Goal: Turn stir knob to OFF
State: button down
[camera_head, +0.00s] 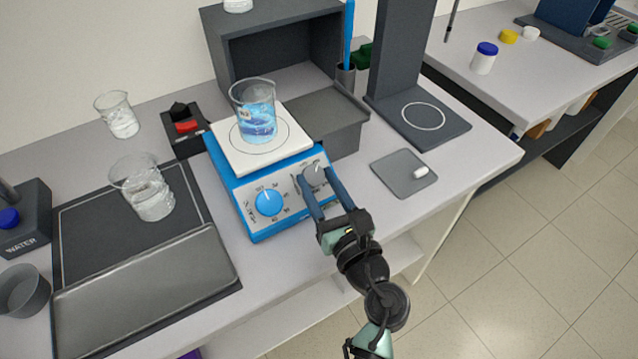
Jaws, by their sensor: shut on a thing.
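The blue hotplate stirrer (238,197) stands on the bench with its front panel facing me. A grey knob (315,174) is on the right of the panel, with dial marks around it; I take it to be the stir knob. Its pointer setting is too small to read. A blue knob (268,202) is on the left of the panel. My gripper (318,186) is at the grey knob, its two fingers shut on it from either side and partly hiding it. A beaker of blue liquid (256,112) stands on the white top plate (284,150).
Two glass beakers (141,188) (117,115) stand to the left. A black box with a red switch (187,129) is behind the stirrer's left side. Bare bench lies around the pad.

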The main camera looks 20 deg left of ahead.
jog(key=n+g+b, duration=0.1)
jog(key=n+y+b, duration=0.1)
jog(key=b, duration=0.1)
jog(key=n+g+y+b, duration=0.1)
jog(key=shift+w+d+f+n+g+b, duration=0.25)
jog(key=shift+w+f+n+g+b, duration=0.05)
jog(key=shift+f, duration=0.05)
jog(key=n+g+b, duration=0.1)
jog(key=b, duration=0.1)
jog(key=n+g+y+b, duration=0.1)
jog(key=n+g+b, duration=0.1)
jog(key=shift+w+d+n+b, duration=0.1)
jog(key=shift+w+n+b, duration=0.05)
jog(key=shift+n+b, duration=0.15)
jog(key=n+g+y+b, duration=0.1)
jog(key=n+g+b, duration=0.1)
jog(key=b, duration=0.1)
jog(key=shift+w+n+b, duration=0.1)
jog(key=shift+n+b, duration=0.2)
jog(key=shift+b, duration=0.1)
jog(key=n+g+b, duration=0.1)
jog(key=g+b, duration=0.1)
jog(key=shift+r+n+b, duration=0.25)
jog(key=shift+n+b, duration=0.05)
jog(key=shift+n, duration=0.1)
jog(key=shift+r, duration=0.15)
jog(key=shift+c, duration=1.7)
grip_release()
